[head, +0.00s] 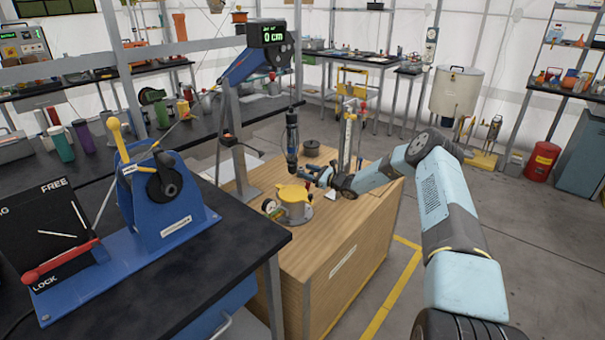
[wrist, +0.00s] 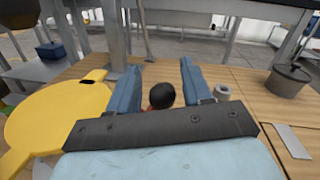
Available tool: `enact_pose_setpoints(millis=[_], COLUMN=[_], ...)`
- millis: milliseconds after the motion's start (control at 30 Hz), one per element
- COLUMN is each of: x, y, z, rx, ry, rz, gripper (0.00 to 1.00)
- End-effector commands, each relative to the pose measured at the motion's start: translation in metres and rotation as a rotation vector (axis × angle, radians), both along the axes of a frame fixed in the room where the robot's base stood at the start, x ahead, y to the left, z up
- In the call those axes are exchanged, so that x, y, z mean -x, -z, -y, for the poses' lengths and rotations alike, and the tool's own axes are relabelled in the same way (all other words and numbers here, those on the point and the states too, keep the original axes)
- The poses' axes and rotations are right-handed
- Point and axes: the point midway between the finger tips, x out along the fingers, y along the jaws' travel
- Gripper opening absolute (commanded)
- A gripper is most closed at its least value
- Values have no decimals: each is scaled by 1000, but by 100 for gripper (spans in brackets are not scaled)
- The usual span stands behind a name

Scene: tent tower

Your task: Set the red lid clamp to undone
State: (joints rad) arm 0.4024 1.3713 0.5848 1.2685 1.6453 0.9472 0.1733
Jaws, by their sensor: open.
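A grey pot with a yellow lid (head: 292,194) stands on the wooden crate. The lid (wrist: 62,118) fills the left of the wrist view. A black ball knob (wrist: 162,96) with a bit of red below it shows between my fingers; it looks like the handle of the red lid clamp. The rest of the clamp is hidden behind my gripper body. My gripper (wrist: 160,80) is open, with one blue finger on each side of the knob; I cannot tell if either touches it. In the head view my gripper (head: 312,174) is beside the lid, at its far right.
The wooden crate (head: 345,255) carries a dark small pot (wrist: 288,80) and a pale flat plate (wrist: 294,141). A dark cylinder (head: 292,140) hangs from a cable near my gripper. A blue winch (head: 165,190) and a red FREE/LOCK lever (head: 62,261) are on the left bench.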

Motion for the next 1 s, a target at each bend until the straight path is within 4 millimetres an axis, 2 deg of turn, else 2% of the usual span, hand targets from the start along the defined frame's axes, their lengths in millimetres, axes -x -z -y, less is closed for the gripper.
enact_pose_setpoints(millis=[600,800,1000], x=[63,75,78], y=[5,7,7], z=[88,104,108], rx=[0,1,0], ry=[2,1,1], rz=[0,0,0], gripper=[49,49,49])
